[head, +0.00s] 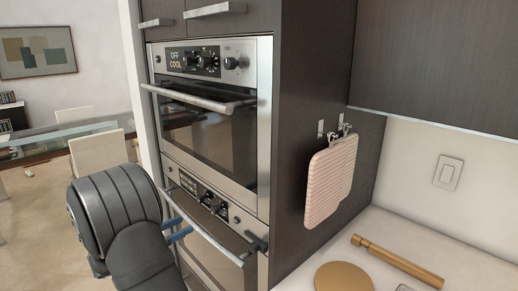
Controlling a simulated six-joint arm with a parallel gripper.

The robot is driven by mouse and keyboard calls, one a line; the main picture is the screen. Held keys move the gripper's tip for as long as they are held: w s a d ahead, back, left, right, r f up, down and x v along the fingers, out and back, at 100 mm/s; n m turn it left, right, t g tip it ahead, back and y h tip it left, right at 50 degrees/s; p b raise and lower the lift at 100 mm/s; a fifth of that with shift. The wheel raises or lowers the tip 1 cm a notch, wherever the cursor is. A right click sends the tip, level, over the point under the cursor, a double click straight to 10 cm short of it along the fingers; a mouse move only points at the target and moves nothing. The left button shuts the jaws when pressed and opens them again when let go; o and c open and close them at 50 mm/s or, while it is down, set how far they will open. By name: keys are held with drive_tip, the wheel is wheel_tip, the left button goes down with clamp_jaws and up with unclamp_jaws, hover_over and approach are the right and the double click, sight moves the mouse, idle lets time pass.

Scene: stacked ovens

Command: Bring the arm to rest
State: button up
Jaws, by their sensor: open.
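My arm is dark and ribbed and stands at the lower left in the head view. My gripper (178,229) shows as two blue fingers just right of the arm, set apart and with nothing seen between them. The rest of the gripper is hidden behind the arm. The fingers are in front of the lower oven (225,262), close to its long handle bar (200,223). I cannot tell if they touch it. The upper oven (215,130) is above, and its door looks shut. The lower oven's door is partly hidden and cut off by the frame.
Pink striped pot holders (331,180) hang on the cabinet side. The counter (375,230) at right holds a rolling pin (397,260) and a round board (343,278). A glass table (65,137) and a chair (98,153) stand at the back left, with open floor there.

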sight(212, 211)
drive_tip(key=x, duration=1.1)
